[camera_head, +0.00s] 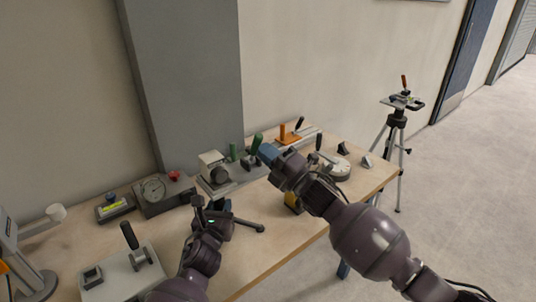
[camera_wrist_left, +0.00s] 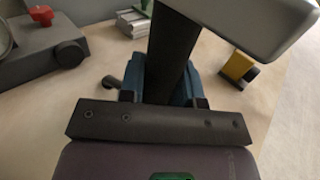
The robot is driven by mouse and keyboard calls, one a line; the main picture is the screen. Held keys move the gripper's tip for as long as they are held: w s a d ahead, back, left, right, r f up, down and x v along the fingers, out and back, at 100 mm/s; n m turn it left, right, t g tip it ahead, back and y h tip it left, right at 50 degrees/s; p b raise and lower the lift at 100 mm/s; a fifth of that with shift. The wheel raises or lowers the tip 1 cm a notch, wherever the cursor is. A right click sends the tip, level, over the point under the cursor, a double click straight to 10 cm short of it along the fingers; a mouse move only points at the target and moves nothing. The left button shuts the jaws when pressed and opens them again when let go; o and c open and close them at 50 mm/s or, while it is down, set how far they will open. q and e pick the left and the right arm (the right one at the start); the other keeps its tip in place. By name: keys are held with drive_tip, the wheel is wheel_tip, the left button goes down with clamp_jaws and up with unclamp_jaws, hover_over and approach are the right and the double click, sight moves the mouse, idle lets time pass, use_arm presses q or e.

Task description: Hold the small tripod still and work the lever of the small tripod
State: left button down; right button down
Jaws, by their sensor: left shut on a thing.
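The small tripod (camera_head: 212,163) stands on the bench with a pale grey block and dark round knob at its top. A dark leg (camera_head: 250,224) reaches out to the right. My left gripper (camera_head: 217,204) is shut on its dark column (camera_wrist_left: 176,50), below the block; blue fingers flank the column in the left wrist view. The block's underside (camera_wrist_left: 245,22) hangs over the gripper. I cannot make out the tripod's lever clearly. My right gripper (camera_head: 268,153), with blue fingertips, is right of the tripod's top, apart from it. Whether its jaws are open cannot be told.
A gauge box (camera_head: 152,190) with a red knob is left. A yellow block (camera_wrist_left: 238,66) lies right of the column. A lever box (camera_head: 130,272) is at front left. A tall tripod (camera_head: 397,118) stands on the floor.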

sight(257, 138)
drive_tip(key=shift+w+a+r+m+g+h, duration=0.15)
drive_tip(key=shift+w+a+r+g+h, duration=0.1)
drive_tip(key=shift+r+g+h, duration=0.15)
drive_tip(key=shift+w+a+r+m+g+h, duration=0.15)
drive_tip(key=shift+w+r+g+h, duration=0.1)
drive_tip(key=shift+r+g+h, duration=0.15)
drive_tip(key=shift+w+a+r+g+h, duration=0.4)
drive_tip(key=shift+w+a+g+h, duration=0.15)
drive_tip(key=shift+g+h, duration=0.3)
drive_tip(key=shift+w+a+m+h, duration=0.15)
drive_tip(key=shift+w+m+h, duration=0.2)
drive_tip(key=shift+w+m, duration=0.05)
drive_tip(key=shift+w+a+r, duration=0.2)
drive_tip(key=shift+w+a, duration=0.35)
drive_tip(key=shift+w, duration=0.25)
drive_tip(key=shift+w+a, duration=0.1)
drive_tip(key=shift+w, duration=0.05)
use_arm(q)
drive_tip(key=shift+s+d+f, duration=0.1)
use_arm(e)
drive_tip(key=shift+w, duration=0.1)
drive_tip(key=s+d+r, duration=0.5)
drive_tip(key=s+d, duration=0.3)
drive_tip(key=d, duration=0.1)
drive_tip(key=shift+s+d+r, duration=0.25)
drive_tip(key=shift+d+r, duration=0.05)
drive_tip(key=shift+r, duration=0.05)
